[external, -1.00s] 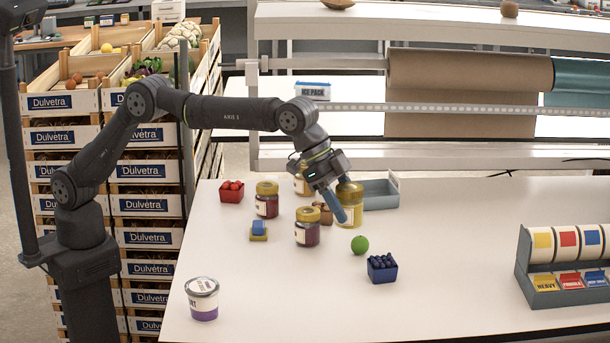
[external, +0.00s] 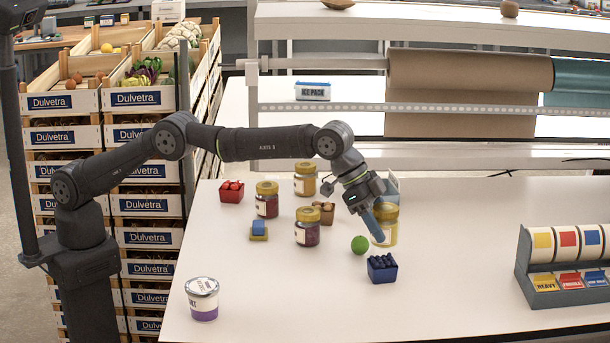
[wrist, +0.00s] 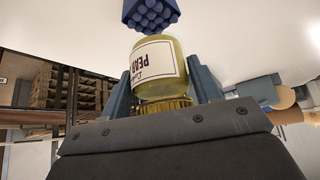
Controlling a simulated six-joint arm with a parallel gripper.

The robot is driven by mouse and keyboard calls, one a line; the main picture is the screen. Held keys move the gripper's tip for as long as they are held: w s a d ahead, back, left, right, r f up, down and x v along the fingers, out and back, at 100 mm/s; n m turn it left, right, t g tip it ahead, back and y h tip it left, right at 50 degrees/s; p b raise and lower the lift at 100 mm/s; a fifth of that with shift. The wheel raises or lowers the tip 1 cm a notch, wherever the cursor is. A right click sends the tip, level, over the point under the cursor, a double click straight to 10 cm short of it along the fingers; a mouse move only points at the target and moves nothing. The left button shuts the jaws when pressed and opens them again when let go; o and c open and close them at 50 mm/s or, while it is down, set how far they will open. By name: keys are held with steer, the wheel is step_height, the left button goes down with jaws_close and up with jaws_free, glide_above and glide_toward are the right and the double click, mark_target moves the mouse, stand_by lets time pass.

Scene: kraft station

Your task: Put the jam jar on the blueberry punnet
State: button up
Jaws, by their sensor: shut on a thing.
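My gripper (external: 376,222) is shut on a yellow jar (external: 388,232) with a gold lid. In the wrist view the held jar (wrist: 158,68) sits between the fingers, its white label reading "PEAR". The dark blue blueberry punnet (external: 382,275) stands on the table in front of the jar in the external view. The punnet (wrist: 150,14) also shows at the top of the wrist view, just beyond the jar. I cannot tell the exact gap between jar and punnet. Two dark red jars (external: 267,205) (external: 307,233) and another yellow jar (external: 305,185) stand to the left.
A green lime (external: 359,245) lies just left of the punnet. A red punnet (external: 231,192), a brown punnet (external: 327,214), a blue-and-yellow block (external: 259,231) and a white tub (external: 202,303) are further left. A grey bin (external: 391,187) is behind my gripper. A label rack (external: 545,298) stands at right.

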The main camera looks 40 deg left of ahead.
steer(key=shift+f, duration=1.9)
steer(key=shift+f, duration=0.2)
steer(key=o, duration=1.2)
steer(key=shift+o, duration=0.2)
steer(key=shift+s+a+r, duration=0.1)
steer(key=shift+a+r, duration=0.15)
steer(key=shift+r, duration=0.3)
steer(key=v, duration=1.1)
